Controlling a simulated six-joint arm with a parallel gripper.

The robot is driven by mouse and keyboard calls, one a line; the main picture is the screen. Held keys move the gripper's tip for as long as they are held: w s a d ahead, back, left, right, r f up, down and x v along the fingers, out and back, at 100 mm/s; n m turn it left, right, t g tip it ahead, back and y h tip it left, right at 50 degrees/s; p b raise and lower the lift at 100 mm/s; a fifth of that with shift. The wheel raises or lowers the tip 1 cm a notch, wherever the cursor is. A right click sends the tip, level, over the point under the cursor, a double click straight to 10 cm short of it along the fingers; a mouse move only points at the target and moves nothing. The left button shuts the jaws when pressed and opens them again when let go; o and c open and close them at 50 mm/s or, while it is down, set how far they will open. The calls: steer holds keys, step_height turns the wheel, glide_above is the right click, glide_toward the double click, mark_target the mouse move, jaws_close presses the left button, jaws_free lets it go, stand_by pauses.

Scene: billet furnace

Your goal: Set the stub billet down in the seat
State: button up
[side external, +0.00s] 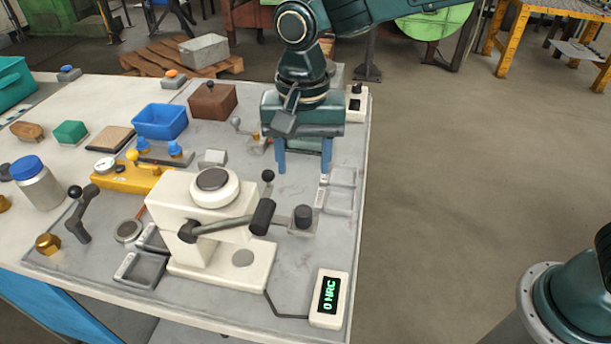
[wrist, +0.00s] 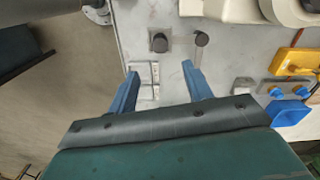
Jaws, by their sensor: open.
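A short dark cylinder, which looks like the stub billet (side external: 303,214), stands upright on a small grey block (side external: 296,227) right of the cream press-like machine. It also shows in the wrist view (wrist: 159,42), beyond my fingertips. The grey block may be the seat; I cannot tell for certain. My gripper (side external: 304,162) points down behind the cylinder in the side view, its blue fingers apart. In the wrist view my gripper (wrist: 159,71) has nothing between its fingers and is apart from the cylinder.
Shallow grey trays (side external: 340,191) lie right of my gripper, near the table edge. The cream machine (side external: 212,230) has a dark-handled lever reaching toward the cylinder. A blue bin (side external: 160,121) and brown block (side external: 212,101) are left.

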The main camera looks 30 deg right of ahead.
steer(key=s+d+r+n+t, duration=0.1)
steer(key=s+d+r+n, duration=0.1)
steer(key=s+d+r, duration=0.45)
steer(key=s+d+r+n+t, duration=0.1)
steer(key=s+d+r+t, duration=0.15)
steer(key=d, duration=0.75)
steer(key=s+d+f+n+t, duration=0.1)
steer(key=s+d+n+t, duration=0.1)
steer(key=s+d, duration=0.7)
steer(key=s+n, duration=0.1)
steer(key=s, duration=0.2)
steer(key=shift+s+n, duration=0.4)
